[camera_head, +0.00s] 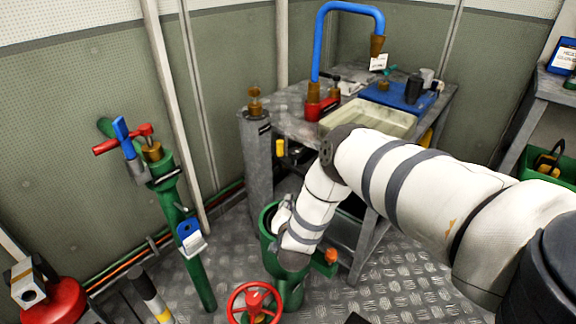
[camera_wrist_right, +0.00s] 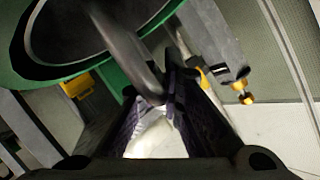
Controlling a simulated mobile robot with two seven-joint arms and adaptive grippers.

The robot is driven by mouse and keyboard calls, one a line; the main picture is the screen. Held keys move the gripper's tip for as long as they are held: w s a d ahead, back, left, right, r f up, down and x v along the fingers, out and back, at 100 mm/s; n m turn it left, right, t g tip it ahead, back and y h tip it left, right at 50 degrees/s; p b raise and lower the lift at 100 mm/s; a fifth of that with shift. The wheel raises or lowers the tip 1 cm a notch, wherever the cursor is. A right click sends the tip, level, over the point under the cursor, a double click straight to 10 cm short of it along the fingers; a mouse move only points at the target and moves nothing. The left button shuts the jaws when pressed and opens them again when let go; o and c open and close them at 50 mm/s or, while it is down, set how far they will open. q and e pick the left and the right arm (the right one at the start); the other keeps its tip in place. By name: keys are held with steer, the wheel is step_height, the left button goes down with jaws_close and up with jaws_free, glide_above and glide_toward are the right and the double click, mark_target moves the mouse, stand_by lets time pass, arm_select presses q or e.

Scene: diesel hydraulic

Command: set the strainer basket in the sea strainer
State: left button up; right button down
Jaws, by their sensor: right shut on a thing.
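The sea strainer is a green upright body (camera_head: 268,246) on the floor plates, left of my right forearm in the head view. Its green rim (camera_wrist_right: 35,78) fills the upper left of the right wrist view. A dark grey round thing, apparently the strainer basket (camera_wrist_right: 70,28), shows within that rim; how deep it sits I cannot tell. A grey bail handle (camera_wrist_right: 138,62) runs from it to between my right gripper's fingers (camera_wrist_right: 165,95), which are shut on it. In the head view my wrist and forearm largely hide the strainer mouth and basket. My left gripper is not in view.
A red handwheel (camera_head: 254,302) stands just in front of the strainer. A grey post (camera_head: 257,165) and a metal workbench (camera_head: 278,124) with a pale tray (camera_head: 370,120) stand behind. A green pipe with valves (camera_head: 165,175) is at left. Floor at lower right is partly clear.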

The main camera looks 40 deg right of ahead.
steer(key=shift+f+b, duration=0.6)
steer(key=shift+f, duration=0.25)
steer(key=shift+r, duration=0.1)
steer(key=c, duration=1.7)
jaws_free()
steer(key=shift+o, duration=0.2)
steer(key=v, duration=1.2)
steer(key=shift+a, duration=0.1)
